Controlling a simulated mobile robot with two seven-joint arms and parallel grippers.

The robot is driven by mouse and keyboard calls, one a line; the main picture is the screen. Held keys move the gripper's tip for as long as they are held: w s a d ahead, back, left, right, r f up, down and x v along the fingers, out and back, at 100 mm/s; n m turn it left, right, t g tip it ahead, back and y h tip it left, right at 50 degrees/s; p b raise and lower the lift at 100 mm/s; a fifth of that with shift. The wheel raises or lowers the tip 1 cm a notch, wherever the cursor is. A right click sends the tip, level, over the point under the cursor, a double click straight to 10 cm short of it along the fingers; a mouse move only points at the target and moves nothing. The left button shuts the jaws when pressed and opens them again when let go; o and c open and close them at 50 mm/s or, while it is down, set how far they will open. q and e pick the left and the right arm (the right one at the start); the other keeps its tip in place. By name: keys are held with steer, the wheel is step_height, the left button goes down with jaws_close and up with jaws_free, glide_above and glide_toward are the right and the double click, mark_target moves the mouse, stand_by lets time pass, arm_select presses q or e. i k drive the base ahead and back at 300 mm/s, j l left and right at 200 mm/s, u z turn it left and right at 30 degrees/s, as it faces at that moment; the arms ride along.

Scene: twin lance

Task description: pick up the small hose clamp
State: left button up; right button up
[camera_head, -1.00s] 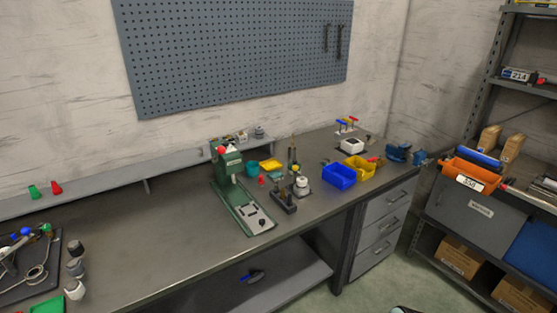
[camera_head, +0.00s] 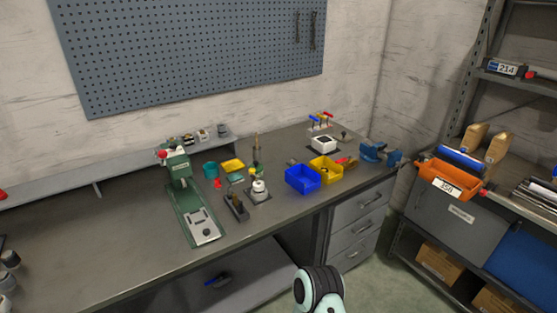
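I cannot make out a small hose clamp in the head view; the small items on the bench are too small to tell apart. Neither of my grippers is in view. Only a rounded white and black part of my own arm shows at the bottom edge, right of centre.
The grey workbench (camera_head: 110,235) holds a green press (camera_head: 183,192), a blue bin (camera_head: 302,180), a yellow bin (camera_head: 326,169), a white device (camera_head: 323,144) and a blue vise (camera_head: 373,151). A shelf unit with an orange bin (camera_head: 447,175) stands at the right. The bench's left part is mostly clear.

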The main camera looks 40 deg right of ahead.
mark_target(292, 162)
steer(key=l+u, duration=0.2)
steer(key=l, duration=0.35)
steer(key=k+l+u, duration=0.15)
steer(key=l, duration=0.35)
steer(key=k+l, duration=0.1)
steer(key=l, duration=0.25)
steer(key=k+l, duration=0.1)
steer(key=l, duration=0.3)
steer(key=l+u, duration=0.1)
steer(key=l, duration=0.25)
steer(key=k, duration=0.05)
